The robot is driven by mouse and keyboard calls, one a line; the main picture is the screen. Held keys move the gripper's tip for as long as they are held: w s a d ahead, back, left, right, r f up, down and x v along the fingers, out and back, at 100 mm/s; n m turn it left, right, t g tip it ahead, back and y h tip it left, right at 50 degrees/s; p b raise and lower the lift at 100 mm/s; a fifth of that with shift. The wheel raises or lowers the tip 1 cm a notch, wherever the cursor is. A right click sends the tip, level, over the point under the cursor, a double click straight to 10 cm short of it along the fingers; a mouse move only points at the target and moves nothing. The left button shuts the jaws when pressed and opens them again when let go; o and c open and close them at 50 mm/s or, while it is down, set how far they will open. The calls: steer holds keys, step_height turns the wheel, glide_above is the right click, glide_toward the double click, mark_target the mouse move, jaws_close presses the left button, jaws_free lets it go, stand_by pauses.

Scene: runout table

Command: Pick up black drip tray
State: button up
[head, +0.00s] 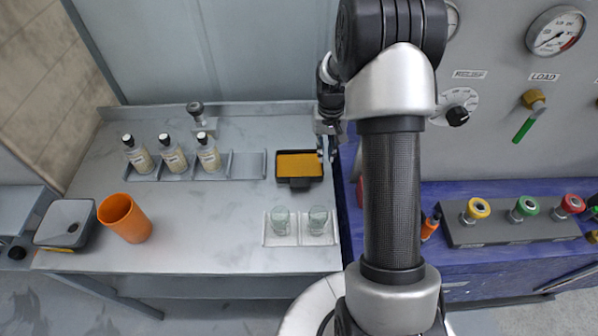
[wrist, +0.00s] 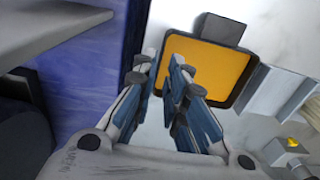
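The black drip tray (head: 293,184) lies on the grey table, a shallow dark-rimmed tray with an orange-yellow inside and a dark block on its near side. In the wrist view the tray (wrist: 224,29) fills the upper right, its dark block at the top. My gripper (head: 326,150) is at the tray's right edge in the head view. In the wrist view my gripper (wrist: 160,64) has its fingers apart, one overlapping the tray's edge and one outside it. No part of the tray is seen clamped. Whether a finger touches it is unclear.
Three bottles (head: 172,155) stand in a rack left of the tray. Two glasses (head: 281,220) stand on white squares in front. An orange cup (head: 125,218) and a scale-like box (head: 65,223) are at left. A blue bench (head: 480,240) adjoins on the right.

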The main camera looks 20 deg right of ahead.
mark_target(300, 168)
step_height(300, 168, down, 3)
steer(key=f, duration=0.1)
steer(key=f+b, duration=0.1)
steer(key=f, duration=0.1)
steer(key=w+f+b, duration=0.1)
steer(key=f, duration=0.1)
steer(key=shift+f, duration=0.1)
steer(key=shift+s, duration=0.1)
steer(key=shift+c, duration=0.3)
jaws_close()
